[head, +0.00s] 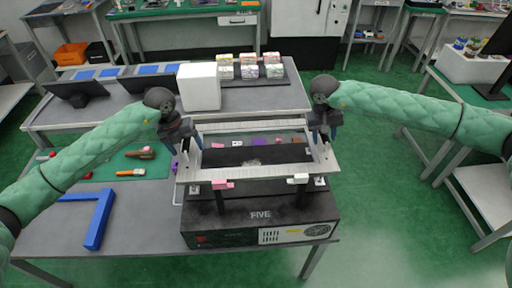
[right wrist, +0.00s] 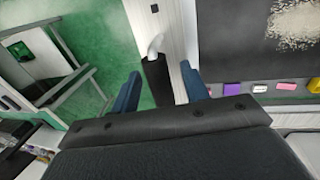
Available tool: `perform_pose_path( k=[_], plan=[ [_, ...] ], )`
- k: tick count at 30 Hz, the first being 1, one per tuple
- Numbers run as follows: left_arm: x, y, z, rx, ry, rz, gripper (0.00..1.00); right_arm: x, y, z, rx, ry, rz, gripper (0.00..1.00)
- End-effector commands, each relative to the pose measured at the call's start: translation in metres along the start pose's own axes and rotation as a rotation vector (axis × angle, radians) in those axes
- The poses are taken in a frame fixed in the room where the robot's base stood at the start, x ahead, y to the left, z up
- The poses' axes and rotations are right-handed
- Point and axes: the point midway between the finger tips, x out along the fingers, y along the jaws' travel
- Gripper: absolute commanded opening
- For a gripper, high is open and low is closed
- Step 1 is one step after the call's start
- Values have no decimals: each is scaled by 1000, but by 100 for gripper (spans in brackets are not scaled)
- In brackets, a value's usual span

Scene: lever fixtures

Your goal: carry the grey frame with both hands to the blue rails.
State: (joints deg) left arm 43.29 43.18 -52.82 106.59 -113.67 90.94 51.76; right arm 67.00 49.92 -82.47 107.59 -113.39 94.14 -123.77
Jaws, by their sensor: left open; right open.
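The grey frame (head: 258,173) is a rectangle with an open middle, level above a black box marked FIVE. In the head view my left gripper (head: 188,143) is at the frame's left side and my right gripper (head: 327,133) is at its right side. Both are open. In the right wrist view the blue fingers of my right gripper (right wrist: 160,88) stand apart on either side of a dark upright handle (right wrist: 157,78) on the frame's side bar. Whether they touch it is unclear. The blue rails (head: 99,220) form an angled shape on the table at the left.
The black box (head: 215,222) stands under the frame. A white block (head: 199,86) and a rack with several stacks (head: 250,66) are behind it. Tools lie on a green mat (head: 115,167) at the left. Bare grey table (head: 140,225) lies between rails and box.

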Motion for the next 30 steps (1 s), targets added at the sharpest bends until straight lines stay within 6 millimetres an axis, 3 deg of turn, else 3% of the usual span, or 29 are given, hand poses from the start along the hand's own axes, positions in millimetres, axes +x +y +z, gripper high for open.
perform_pose_path(
  k=[9,16,21,30],
  plan=[
    [1,0,0,0,0,0,77,2,0,0,0,0,0,43],
    [1,0,0,0,0,0,32,1,0,0,0,0,-1,0],
    [1,0,0,0,-1,0,0,1,0,0,0,0,0,0],
    [1,0,0,0,-1,0,0,1,0,0,0,0,0,0]
  ],
)
